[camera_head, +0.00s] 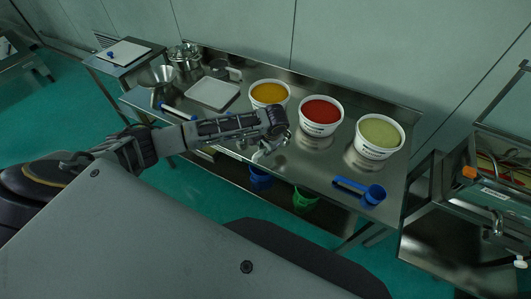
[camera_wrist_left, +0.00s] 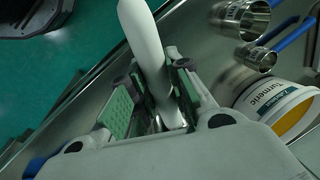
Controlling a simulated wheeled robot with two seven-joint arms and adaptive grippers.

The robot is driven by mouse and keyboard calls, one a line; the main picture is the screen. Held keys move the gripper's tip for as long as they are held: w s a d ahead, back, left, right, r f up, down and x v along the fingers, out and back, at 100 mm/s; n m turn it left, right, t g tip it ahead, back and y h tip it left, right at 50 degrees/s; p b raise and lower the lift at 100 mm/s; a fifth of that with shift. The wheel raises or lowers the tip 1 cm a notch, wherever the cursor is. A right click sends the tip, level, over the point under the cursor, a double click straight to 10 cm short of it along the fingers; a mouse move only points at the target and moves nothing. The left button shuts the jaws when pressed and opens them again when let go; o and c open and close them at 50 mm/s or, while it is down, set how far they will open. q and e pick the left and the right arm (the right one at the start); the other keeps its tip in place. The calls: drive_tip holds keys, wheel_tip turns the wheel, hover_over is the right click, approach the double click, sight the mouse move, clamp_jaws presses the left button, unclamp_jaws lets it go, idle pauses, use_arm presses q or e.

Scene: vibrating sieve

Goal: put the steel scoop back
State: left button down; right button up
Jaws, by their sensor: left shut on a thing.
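My left gripper (camera_head: 268,146) reaches over the front edge of the steel table (camera_head: 312,165). It is shut on a pale, smooth, long thing, which I take to be the steel scoop (camera_head: 258,157). In the left wrist view the fingers (camera_wrist_left: 155,105) close around this thing (camera_wrist_left: 145,45), which points away from the wrist; much of it is hidden by the fingers in the head view. The scoop is at the front edge, in front of the tubs; I cannot tell whether it touches the table. My right gripper is out of view.
Tubs of yellow (camera_head: 268,93), red (camera_head: 320,112) and pale green (camera_head: 380,132) powder stand on the table. Blue (camera_head: 260,179) and green (camera_head: 305,199) containers show below.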

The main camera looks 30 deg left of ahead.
use_arm(q)
drive_tip(key=w+m, duration=0.2)
drive_tip(key=m, duration=0.1)
drive_tip(key=shift+w+a+h, duration=0.15)
drive_tip(key=shift+h, duration=0.25)
drive_tip(key=shift+w+d+r+m+t+h, duration=0.15)
drive_tip(key=shift+w+m+h, duration=0.35)
drive_tip(key=shift+m, duration=1.35)
drive_tip(key=shift+w+d+m+t+h, duration=0.25)
drive_tip(key=shift+w+m, duration=0.4)
drive_tip(key=shift+m, duration=1.15)
drive_tip(key=shift+w+d+r+m+t+h, duration=0.1)
drive_tip(key=shift+w+m+h, duration=0.4)
drive_tip(key=shift+m, duration=1.35)
drive_tip(key=shift+f, duration=0.25)
drive_tip(key=shift+f+b, duration=0.95)
drive_tip(key=shift+b, duration=0.35)
drive_tip(key=shift+f+b, duration=1.75)
drive_tip(key=shift+b, duration=0.25)
drive_tip(key=shift+f+b, duration=0.2)
drive_tip(key=shift+b, duration=0.1)
